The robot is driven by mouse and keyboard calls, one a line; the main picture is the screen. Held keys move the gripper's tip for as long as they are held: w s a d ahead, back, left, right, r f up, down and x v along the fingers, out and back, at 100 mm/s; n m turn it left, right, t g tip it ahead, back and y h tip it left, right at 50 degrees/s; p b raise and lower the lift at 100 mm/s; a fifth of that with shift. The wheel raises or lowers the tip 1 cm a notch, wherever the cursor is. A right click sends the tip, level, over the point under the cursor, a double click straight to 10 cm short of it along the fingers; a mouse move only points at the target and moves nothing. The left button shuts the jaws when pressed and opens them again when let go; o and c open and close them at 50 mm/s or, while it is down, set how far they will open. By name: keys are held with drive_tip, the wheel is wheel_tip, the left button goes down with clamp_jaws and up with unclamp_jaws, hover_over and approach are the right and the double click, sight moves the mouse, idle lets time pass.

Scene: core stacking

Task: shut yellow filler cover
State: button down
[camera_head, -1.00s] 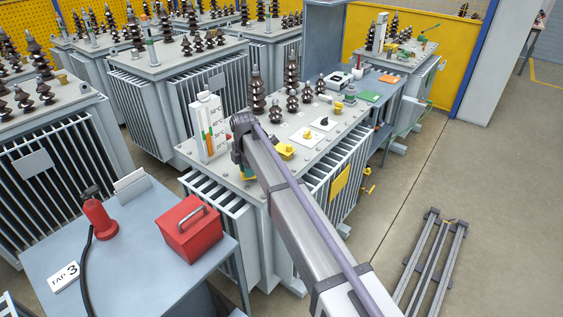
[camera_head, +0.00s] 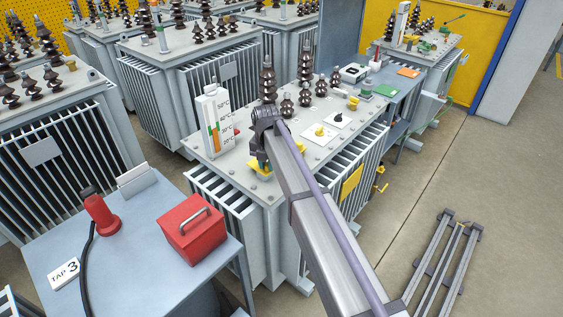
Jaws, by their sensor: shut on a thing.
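The yellow filler cover (camera_head: 265,170) shows as small yellow patches at the lower end of my gripper, on the near part of the middle transformer's grey top (camera_head: 230,172). My gripper (camera_head: 260,161) points down there and is shut on the cover. My wrist and forearm hide much of this spot, so the cover's tilt and the filler opening cannot be made out.
A thermometer-like gauge (camera_head: 213,122) stands just left of my gripper. Brown insulators (camera_head: 268,82) rise behind it. A yellow knob on a white plate (camera_head: 320,131) is to the right. A red box (camera_head: 195,232) sits on the front table.

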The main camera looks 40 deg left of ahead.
sight(267, 164)
drive_tip(key=c, duration=1)
unclamp_jaws()
wheel_tip(267, 164, up, 11)
drive_tip(key=p, duration=1)
drive_tip(key=shift+p, duration=0.4)
drive_tip(key=shift+f, duration=0.1)
